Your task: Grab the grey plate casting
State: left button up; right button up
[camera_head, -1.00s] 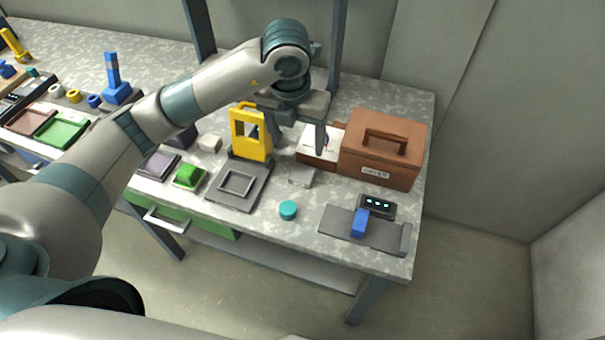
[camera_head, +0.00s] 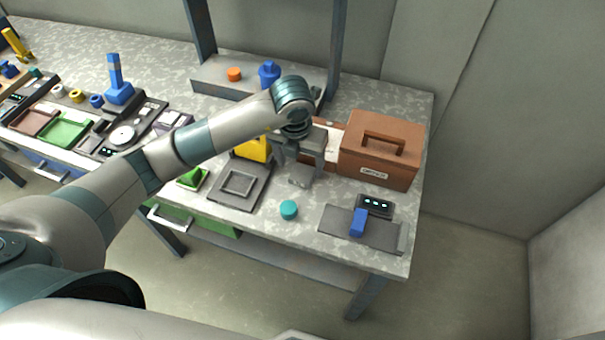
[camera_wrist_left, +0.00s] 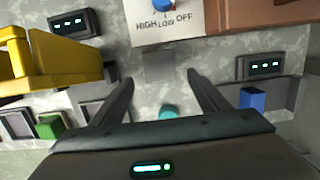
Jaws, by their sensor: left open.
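The grey plate casting (camera_head: 301,180) is a small flat light-grey block on the speckled bench, in front of the white panel and the brown box. In the left wrist view the plate (camera_wrist_left: 159,66) shows as a grey square just beyond and between the fingertips. My left gripper (camera_head: 301,170) is open and points down over the plate, partly hiding it. In the left wrist view its two fingers (camera_wrist_left: 160,79) are spread, with nothing held between them. Whether they reach down beside the plate I cannot tell. My right gripper is not in view.
A brown handled box (camera_head: 378,155) stands close on the right. A yellow frame (camera_wrist_left: 48,62) stands left. A white dial panel (camera_wrist_left: 170,22) is behind the plate. A teal cylinder (camera_head: 289,209) and a blue block (camera_head: 358,222) are nearer the front edge.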

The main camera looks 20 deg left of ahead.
aim_at(303, 173)
pick_arm(q)
jog(key=shift+w+f+p, duration=0.15)
jog(key=shift+f+p, duration=0.15)
jog(key=shift+p, duration=0.1)
jog(key=f+p, duration=0.1)
jog(key=f, duration=0.1)
jog(key=w+f, duration=0.1)
jog(key=shift+f+p, duration=0.35)
jog(key=shift+w+f, duration=0.1)
jog(key=shift+f, duration=0.25)
jog(key=shift+c, duration=0.4)
jog(key=c, duration=1.2)
jog(key=shift+r, duration=0.1)
